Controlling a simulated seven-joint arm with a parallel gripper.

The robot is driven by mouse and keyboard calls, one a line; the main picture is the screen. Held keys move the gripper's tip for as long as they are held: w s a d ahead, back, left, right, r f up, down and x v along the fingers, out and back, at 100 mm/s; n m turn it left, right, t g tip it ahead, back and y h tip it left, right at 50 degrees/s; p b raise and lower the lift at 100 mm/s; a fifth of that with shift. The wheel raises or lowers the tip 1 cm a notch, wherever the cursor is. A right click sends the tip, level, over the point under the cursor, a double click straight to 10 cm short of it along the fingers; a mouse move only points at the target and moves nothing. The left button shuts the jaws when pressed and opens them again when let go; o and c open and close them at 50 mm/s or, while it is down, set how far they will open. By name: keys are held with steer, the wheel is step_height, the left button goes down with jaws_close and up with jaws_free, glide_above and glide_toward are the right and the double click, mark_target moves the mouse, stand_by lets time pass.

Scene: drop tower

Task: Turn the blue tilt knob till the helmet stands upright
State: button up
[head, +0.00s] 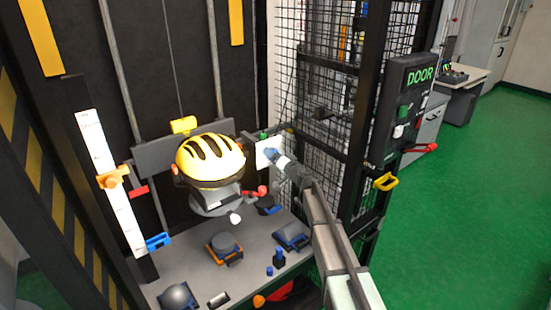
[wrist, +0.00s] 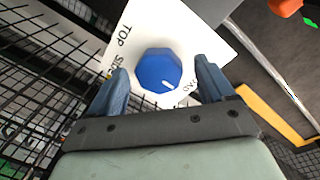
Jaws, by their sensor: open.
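The yellow helmet (head: 209,160) with dark vents sits on a mount in the tower, dome upward in the head view; a slight tilt cannot be ruled out. The blue tilt knob (wrist: 158,70) is on a white plate (wrist: 185,25) with the printed words TOP and SIDE and a third, partly hidden one. A white mark on the knob points to the lower right in the wrist view. My gripper (wrist: 161,86) is open, with one blue finger on each side of the knob. Contact cannot be made out.
Black wire mesh (head: 310,110) and a dark post stand close beside my arm. A DOOR panel (head: 410,105) and a yellow handle (head: 385,181) are to the right. The grey base below holds several anvils and blocks, including a round one (head: 224,243).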

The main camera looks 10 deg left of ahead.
steer(key=f+v, duration=0.1)
steer(key=v, duration=1.2)
steer(key=shift+s+d+r, duration=0.3)
steer(key=shift+r, duration=0.2)
